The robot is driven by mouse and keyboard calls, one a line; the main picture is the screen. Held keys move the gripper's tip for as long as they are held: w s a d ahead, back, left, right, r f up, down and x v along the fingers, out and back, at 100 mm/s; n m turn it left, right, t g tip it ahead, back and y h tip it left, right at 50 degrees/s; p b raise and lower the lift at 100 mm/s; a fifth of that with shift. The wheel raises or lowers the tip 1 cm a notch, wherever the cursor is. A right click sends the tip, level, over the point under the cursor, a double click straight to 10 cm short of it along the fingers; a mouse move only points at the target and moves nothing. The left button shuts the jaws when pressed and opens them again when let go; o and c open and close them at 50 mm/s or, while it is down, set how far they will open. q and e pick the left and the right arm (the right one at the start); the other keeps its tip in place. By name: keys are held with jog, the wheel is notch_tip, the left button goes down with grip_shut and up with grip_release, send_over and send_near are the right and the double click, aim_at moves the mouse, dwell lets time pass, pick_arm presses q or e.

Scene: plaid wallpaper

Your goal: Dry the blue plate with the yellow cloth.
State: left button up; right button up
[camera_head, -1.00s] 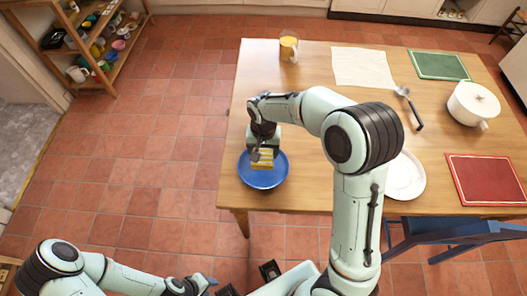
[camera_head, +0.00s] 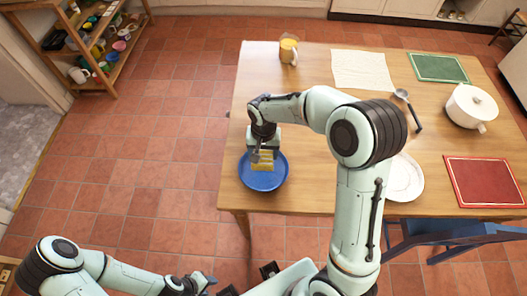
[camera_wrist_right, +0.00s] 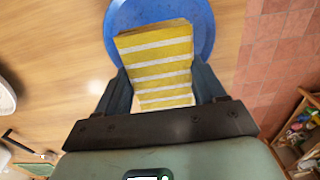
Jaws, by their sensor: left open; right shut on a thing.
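The blue plate (camera_head: 265,181) lies on the wooden table near its left front corner. The yellow cloth (camera_head: 262,167), with white stripes, is over the plate. My right gripper (camera_head: 261,155) is shut on the cloth above the plate. In the right wrist view the cloth (camera_wrist_right: 160,65) is between the fingers of the right gripper (camera_wrist_right: 165,92), and the blue plate (camera_wrist_right: 200,15) shows behind it. I cannot tell how firmly the cloth touches the plate. My left gripper (camera_head: 218,286) is open and empty at the bottom of the head view, away from the table.
On the table (camera_head: 310,190) are a cup (camera_head: 288,51), a white napkin (camera_head: 362,69), a green mat (camera_head: 438,67), a ladle (camera_head: 411,112), a white pot (camera_head: 470,106), a white plate (camera_head: 404,178) and a red mat (camera_head: 485,181). A blue chair (camera_head: 455,240) stands at the front.

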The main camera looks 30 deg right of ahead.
jog(key=shift+s+f+b, duration=0.2)
jog(key=shift+f+b, duration=0.15)
jog(key=shift+f, duration=0.5)
pick_arm(q)
jog(key=shift+s+f+b, duration=0.5)
jog(key=shift+f+b, duration=0.05)
jog(key=shift+f, duration=0.3)
jog(key=shift+s+f+b, duration=0.45)
jog(key=shift+f+b, duration=0.1)
jog(key=shift+f, duration=0.25)
jog(key=shift+s+f+b, duration=0.5)
jog(key=shift+f+b, duration=0.05)
jog(key=shift+f, duration=0.3)
pick_arm(e)
jog(key=shift+w+f, duration=0.1)
jog(key=shift+f, duration=2.7)
pick_arm(q)
jog(key=shift+s+f, duration=0.1)
jog(key=shift+f, duration=0.2)
pick_arm(e)
jog(key=shift+f, duration=0.4)
